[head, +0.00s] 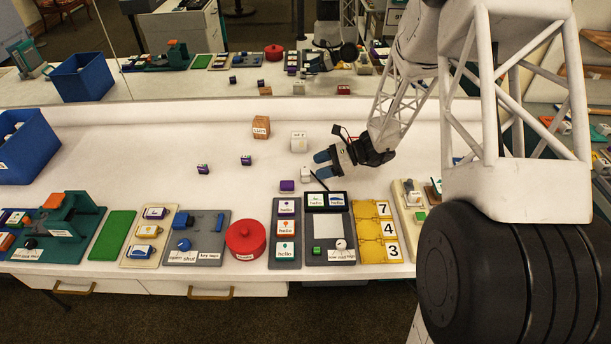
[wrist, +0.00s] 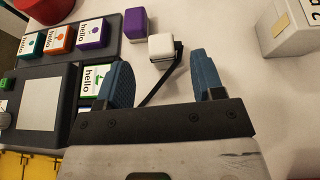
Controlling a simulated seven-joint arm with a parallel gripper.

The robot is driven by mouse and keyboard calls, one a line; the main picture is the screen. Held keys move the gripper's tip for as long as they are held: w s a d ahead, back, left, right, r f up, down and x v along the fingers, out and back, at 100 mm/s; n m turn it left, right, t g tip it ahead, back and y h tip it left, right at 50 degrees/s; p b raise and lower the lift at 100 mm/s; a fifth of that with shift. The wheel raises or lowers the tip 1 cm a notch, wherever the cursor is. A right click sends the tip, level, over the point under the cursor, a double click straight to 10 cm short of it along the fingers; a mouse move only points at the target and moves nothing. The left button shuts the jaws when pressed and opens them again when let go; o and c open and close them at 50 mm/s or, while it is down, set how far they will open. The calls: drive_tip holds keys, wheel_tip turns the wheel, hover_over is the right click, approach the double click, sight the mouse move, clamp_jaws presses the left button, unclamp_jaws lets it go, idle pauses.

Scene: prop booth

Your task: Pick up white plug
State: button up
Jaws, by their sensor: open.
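The white plug (wrist: 161,46) is a small white block with a black cord running back beneath my gripper. It also shows in the head view (head: 305,174), on the white table just left of the gripper. My gripper (head: 321,165) has blue fingers and is open and empty. In the wrist view its two fingers (wrist: 160,66) stand wide apart, with the plug in line with the gap, slightly beyond the fingertips. The cord passes between the fingers. I see no contact between fingers and plug.
A purple block (wrist: 134,22) stands close beside the plug. A dark panel with a screen (head: 325,228) and a panel of coloured buttons (head: 285,232) lie in front. A white box (head: 299,142) and a wooden block (head: 261,127) stand behind. The table's left middle is mostly clear.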

sight(306, 170)
drive_tip(key=shift+a+f, duration=0.1)
drive_tip(key=shift+a, duration=0.15)
drive_tip(key=shift+x, duration=2.55)
drive_tip(key=shift+f, duration=0.15)
drive_tip(key=c, duration=1)
drive_tip(key=shift+r, duration=0.25)
drive_tip(key=shift+r, duration=0.85)
drive_tip(key=shift+s+d+r, duration=0.15)
drive_tip(key=shift+s+r, duration=0.15)
drive_tip(key=shift+r, duration=0.45)
drive_tip(key=s+d, duration=0.1)
drive_tip(key=s, duration=0.4)
drive_tip(key=s+d+r, duration=0.1)
drive_tip(key=s, duration=0.4)
drive_tip(key=s+d, duration=0.1)
drive_tip(key=s, duration=0.4)
drive_tip(key=shift+d+r, duration=0.2)
drive_tip(key=shift+d, duration=0.1)
